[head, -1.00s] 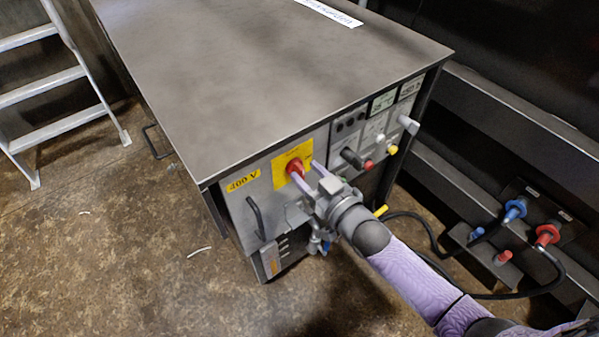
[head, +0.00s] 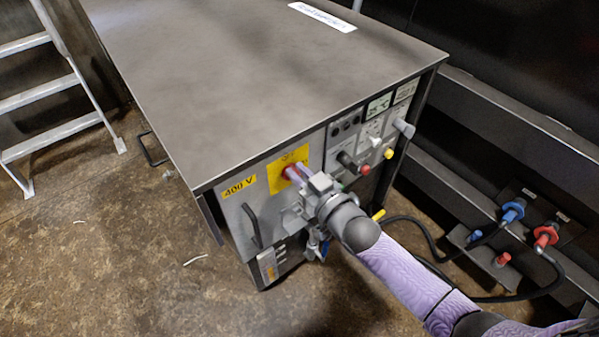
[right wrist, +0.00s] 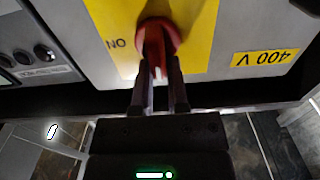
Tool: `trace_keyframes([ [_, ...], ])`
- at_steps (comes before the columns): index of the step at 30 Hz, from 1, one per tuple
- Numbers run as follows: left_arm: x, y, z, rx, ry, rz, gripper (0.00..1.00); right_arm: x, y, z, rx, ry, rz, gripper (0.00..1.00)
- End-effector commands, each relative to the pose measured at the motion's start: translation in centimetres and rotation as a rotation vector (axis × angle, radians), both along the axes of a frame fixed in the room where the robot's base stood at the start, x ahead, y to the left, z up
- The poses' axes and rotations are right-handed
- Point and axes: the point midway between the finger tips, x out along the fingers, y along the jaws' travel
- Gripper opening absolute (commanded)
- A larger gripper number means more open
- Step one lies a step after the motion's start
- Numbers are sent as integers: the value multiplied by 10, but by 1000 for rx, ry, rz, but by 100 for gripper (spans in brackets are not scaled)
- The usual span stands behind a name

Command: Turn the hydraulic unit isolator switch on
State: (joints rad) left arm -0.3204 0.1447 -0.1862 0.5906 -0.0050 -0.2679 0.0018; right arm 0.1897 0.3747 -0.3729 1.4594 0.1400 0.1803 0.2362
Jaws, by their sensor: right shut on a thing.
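The red isolator switch (head: 287,172) sits on a yellow plate (head: 276,178) on the front of the grey hydraulic unit, beside a "400 V" label (head: 239,187). In the right wrist view the switch (right wrist: 168,27) appears upside down, with "ON" printed on the yellow plate to its left. My right gripper (right wrist: 160,66) is shut on the switch's handle, one finger on each side of it. In the head view my right gripper (head: 296,174) mostly covers the switch. I cannot read the switch's exact setting. My left gripper is not in view.
The unit's flat top (head: 270,90) is bare except for a white label. Knobs and buttons (head: 365,169) lie right of the switch; a handle (head: 252,225) lies below left. Blue and red connectors (head: 545,237) with black cables are at right, a ladder (head: 55,130) at left.

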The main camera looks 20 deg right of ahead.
Motion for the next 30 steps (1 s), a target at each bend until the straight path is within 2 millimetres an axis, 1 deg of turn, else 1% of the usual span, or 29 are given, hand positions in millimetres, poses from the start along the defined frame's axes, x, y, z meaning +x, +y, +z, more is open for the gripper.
trace_keyframes([
  [5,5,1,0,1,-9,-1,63,0,-1,0,28,11,0,0],
  [11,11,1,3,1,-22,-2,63,1,-2,0,129,48,1,0],
  [19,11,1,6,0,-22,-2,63,2,-7,-2,355,132,0,0],
  [30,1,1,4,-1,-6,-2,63,4,-12,-7,687,252,0,0],
])
